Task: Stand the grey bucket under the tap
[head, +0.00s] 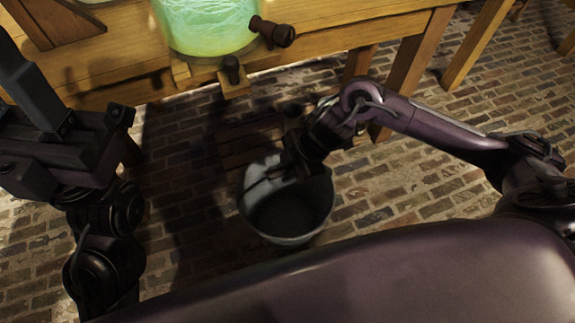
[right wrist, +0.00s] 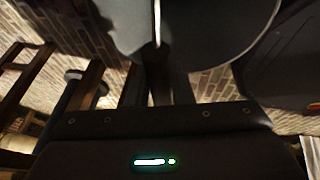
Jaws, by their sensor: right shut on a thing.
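The grey bucket (head: 312,215) is upright and empty-looking in the middle of the head view. My right gripper (head: 285,172) is shut on the bucket at its far rim; the arm hides part of that rim. In the right wrist view the bucket (right wrist: 215,35) fills the top, with a finger against it. A dark wooden tap (head: 272,32) sticks out from the green glowing jar (head: 205,25), above and beyond the bucket. My left gripper (head: 75,135) is at the left, away from the bucket; its finger opening is unclear.
The jar stands on a wooden bench (head: 335,35) across the back, with legs (head: 415,65) at the right. A dark slatted wooden platform (head: 235,140) lies on the brick floor just beyond the bucket. A dark peg (head: 232,70) sits on a small ledge at the bench front.

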